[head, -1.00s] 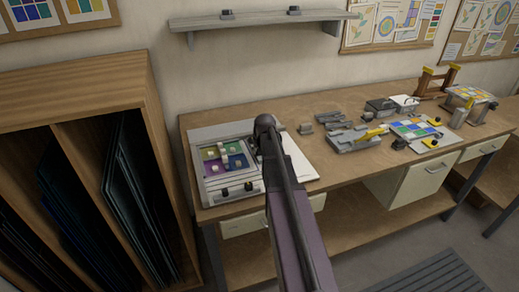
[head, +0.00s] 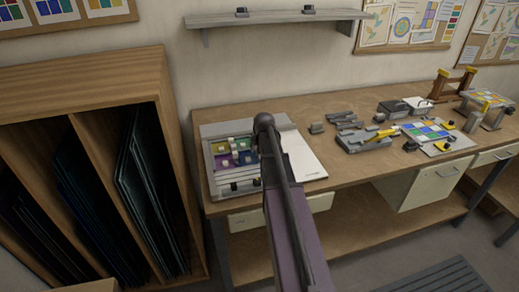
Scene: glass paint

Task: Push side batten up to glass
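A pale, shallow framed box (head: 209,166) lies at the left end of the workbench in the head view. Inside it is a small panel of coloured glass (head: 236,153) in purple, green, yellow and blue, with small pale blocks on it. Dark knobs show on the box's front edge. I cannot tell which strip is the side batten, nor its gap to the glass. My arm rises from below and ends just right of the glass. My gripper is not distinguishable; it seems hidden by the arm.
A white board (head: 306,162) lies right of the box, partly behind my arm. Grey fixtures (head: 362,141) and another coloured glass panel (head: 426,131) stand farther right on the workbench (head: 345,176). A wooden rack (head: 92,88) of glass sheets stands left; a shelf (head: 275,19) hangs above.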

